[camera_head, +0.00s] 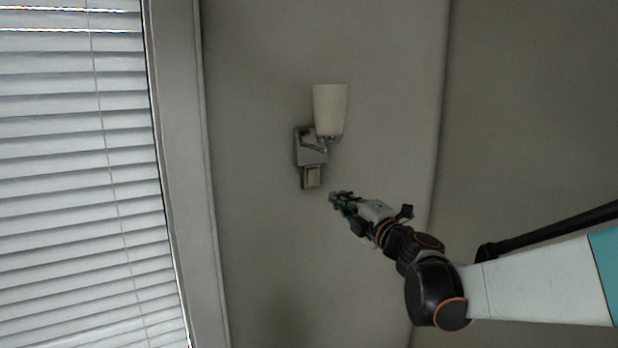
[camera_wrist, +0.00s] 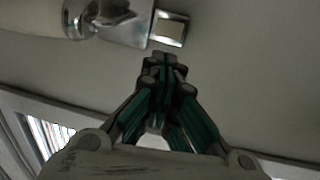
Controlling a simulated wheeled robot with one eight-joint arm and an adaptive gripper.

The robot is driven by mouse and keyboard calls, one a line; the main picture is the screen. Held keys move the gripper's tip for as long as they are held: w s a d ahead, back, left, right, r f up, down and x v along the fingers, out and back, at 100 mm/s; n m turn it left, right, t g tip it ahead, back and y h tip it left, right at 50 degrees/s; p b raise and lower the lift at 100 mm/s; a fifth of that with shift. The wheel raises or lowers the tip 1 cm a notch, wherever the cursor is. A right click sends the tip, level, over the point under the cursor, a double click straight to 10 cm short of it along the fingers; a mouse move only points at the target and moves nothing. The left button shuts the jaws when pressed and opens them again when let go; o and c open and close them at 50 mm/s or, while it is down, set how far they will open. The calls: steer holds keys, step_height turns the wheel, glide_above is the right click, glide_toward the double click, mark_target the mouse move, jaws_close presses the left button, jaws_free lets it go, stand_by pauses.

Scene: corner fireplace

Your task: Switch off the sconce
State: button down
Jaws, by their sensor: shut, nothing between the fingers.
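The sconce (camera_head: 330,108) is fixed to the wall, with a white tapered shade above a metal bracket and backplate. Its shade looks unlit. A small switch (camera_head: 312,177) in a metal frame sits just below the backplate. In the wrist view the switch (camera_wrist: 170,29) is at the top middle, beside the sconce's metal mount (camera_wrist: 125,22). My gripper (camera_head: 335,198) is shut and empty, to the lower right of the switch in the head view. In the wrist view my gripper's fingertips (camera_wrist: 164,60) are just below the switch in the picture; I cannot tell whether they touch it.
A window with white blinds (camera_head: 80,180) and a pale frame (camera_head: 180,150) stands to the left. The wall (camera_head: 270,250) around and below the sconce is bare. A vertical wall edge (camera_head: 437,130) runs to the right of the sconce.

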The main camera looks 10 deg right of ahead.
mark_target(306, 172)
steer(key=p+x, duration=0.2)
steer(key=x, duration=1.2)
steer(key=shift+w+a+r, duration=0.15)
steer(key=shift+w, duration=0.2)
steer(key=shift+r, duration=0.1)
